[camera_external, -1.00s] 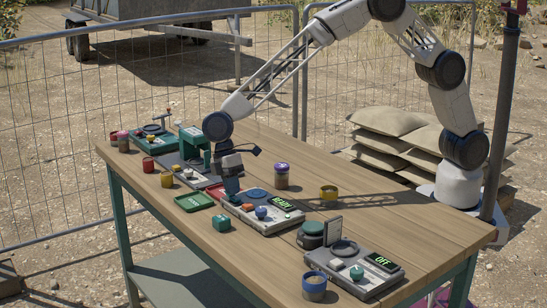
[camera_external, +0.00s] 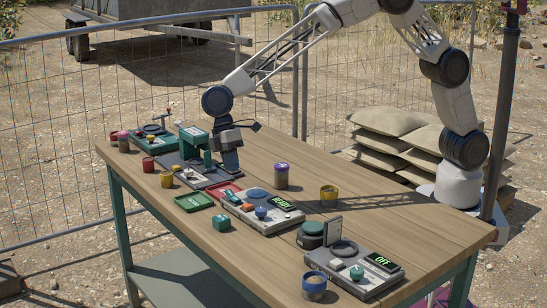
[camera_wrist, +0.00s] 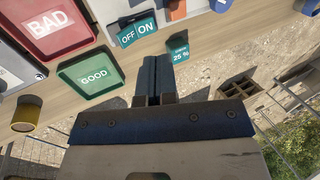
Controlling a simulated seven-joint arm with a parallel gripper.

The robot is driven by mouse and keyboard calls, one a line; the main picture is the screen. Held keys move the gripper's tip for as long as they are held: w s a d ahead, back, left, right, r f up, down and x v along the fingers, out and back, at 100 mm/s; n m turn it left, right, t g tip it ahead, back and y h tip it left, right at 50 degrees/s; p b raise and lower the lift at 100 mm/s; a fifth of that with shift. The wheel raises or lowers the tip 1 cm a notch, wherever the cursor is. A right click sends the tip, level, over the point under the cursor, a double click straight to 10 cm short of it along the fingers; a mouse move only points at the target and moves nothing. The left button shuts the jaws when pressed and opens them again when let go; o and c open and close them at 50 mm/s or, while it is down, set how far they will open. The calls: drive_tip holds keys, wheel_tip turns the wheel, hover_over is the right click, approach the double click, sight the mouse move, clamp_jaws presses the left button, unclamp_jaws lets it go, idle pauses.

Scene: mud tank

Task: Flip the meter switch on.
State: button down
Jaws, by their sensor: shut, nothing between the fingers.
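The meter (camera_external: 262,222) is a grey box in the middle of the table, and its green display reads READY. Its teal rocker switch (camera_external: 233,196) is at the left end. In the wrist view the switch (camera_wrist: 137,33) shows OFF and ON labels; I cannot tell from its tilt which side is pressed. My gripper (camera_external: 231,172) is shut and empty. It hangs behind the meter's left end, above the table and apart from the switch. Its fingers also show in the wrist view (camera_wrist: 153,68).
A second grey device (camera_external: 352,268) at the right front reads OFF. A green GOOD tray (camera_external: 194,203) and red BAD tray (camera_external: 224,190) lie left of the meter. A teal 25 % block (camera_external: 222,223) sits in front. A green press-like device (camera_external: 194,148) stands close left of my gripper.

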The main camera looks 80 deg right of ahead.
wheel_tip(320, 180, up, 7)
drive_tip(key=shift+f, duration=0.2)
idle(0.6)
drive_tip(key=s+d+r+m+t, duration=0.15)
drive_tip(key=s+d+r, duration=0.35)
drive_tip(key=d, duration=0.5)
drive_tip(key=s+d+r+m+t+h, duration=0.1)
drive_tip(key=s+d+r+m, duration=0.15)
drive_tip(key=s+d, duration=0.6)
drive_tip(key=s+d+r+m+t, duration=0.1)
drive_tip(key=s+d+r, duration=0.45)
drive_tip(key=d, duration=0.55)
drive_tip(key=s+d+f+m, duration=0.1)
drive_tip(key=s+d+f, duration=0.1)
drive_tip(key=s+d, duration=0.3)
drive_tip(key=s+d+f+m+t+h, duration=0.1)
drive_tip(key=s+d, duration=0.5)
drive_tip(key=s, duration=0.8)
drive_tip(key=s+d+f+m+t+h, duration=0.1)
drive_tip(key=s+d+f+m, duration=0.1)
drive_tip(key=s+d, duration=0.4)
drive_tip(key=s, duration=0.4)
drive_tip(key=shift+f, duration=0.35)
